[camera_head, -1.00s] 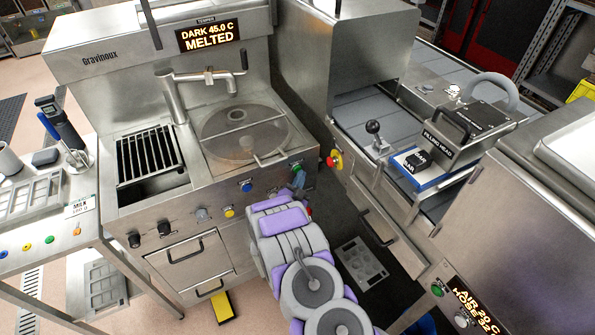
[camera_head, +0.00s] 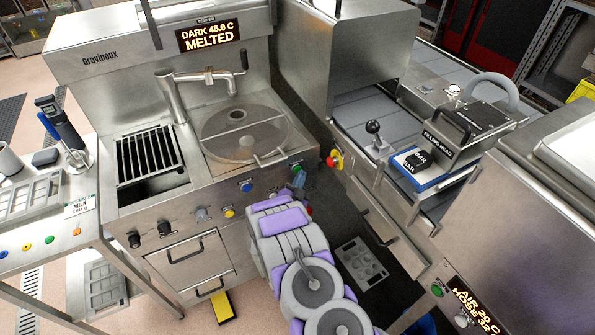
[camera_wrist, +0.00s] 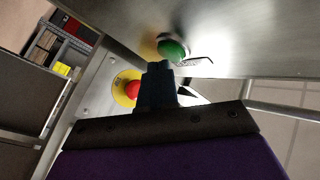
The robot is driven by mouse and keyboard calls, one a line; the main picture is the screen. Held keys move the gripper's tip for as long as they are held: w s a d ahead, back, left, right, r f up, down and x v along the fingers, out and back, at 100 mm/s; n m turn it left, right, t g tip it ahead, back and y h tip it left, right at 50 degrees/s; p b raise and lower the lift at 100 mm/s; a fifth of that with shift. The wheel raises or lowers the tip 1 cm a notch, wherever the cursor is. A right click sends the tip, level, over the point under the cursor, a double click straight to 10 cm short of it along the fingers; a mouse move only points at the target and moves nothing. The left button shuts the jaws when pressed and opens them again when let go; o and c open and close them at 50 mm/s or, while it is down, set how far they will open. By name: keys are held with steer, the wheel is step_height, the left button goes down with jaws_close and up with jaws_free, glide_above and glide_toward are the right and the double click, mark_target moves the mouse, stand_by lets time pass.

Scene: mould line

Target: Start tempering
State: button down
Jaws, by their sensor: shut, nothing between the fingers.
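The tempering machine (camera_head: 85,85) stands at the left in the head view. Its display (camera_head: 208,36) reads DARK 45.0 C MELTED. A round bowl with a clear cover (camera_head: 243,135) sits in its top. A green button (camera_head: 297,167) is at the right end of its front panel, and it shows large in the wrist view (camera_wrist: 173,48). My gripper (camera_head: 299,181) is shut and empty, close in front of this button. In the wrist view its dark fingertips (camera_wrist: 158,68) are just below the button; I cannot tell whether they touch it.
A red stop button on a yellow plate (camera_head: 334,160) is just right of my gripper, also in the wrist view (camera_wrist: 132,90). A blue button (camera_head: 247,186) and several knobs line the panel. The filling head (camera_head: 440,145) stands right. A side table (camera_head: 50,245) is left.

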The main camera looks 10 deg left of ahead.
steer(key=shift+w, duration=0.1)
stand_by(0.3)
steer(key=shift+w+a+r, duration=0.1)
steer(key=shift+w+a, duration=0.1)
steer(key=shift+s+d, duration=0.1)
stand_by(0.3)
steer(key=shift+s+d+b, duration=0.15)
steer(key=shift+s+b, duration=0.1)
steer(key=shift+b, duration=0.1)
steer(key=shift+s+d, duration=0.1)
steer(key=s+d, duration=0.1)
steer(key=s+d+b, duration=0.1)
steer(key=s, duration=0.1)
steer(key=s+d, duration=0.1)
steer(key=shift+s+d, duration=0.1)
steer(key=shift+s, duration=0.3)
stand_by(0.5)
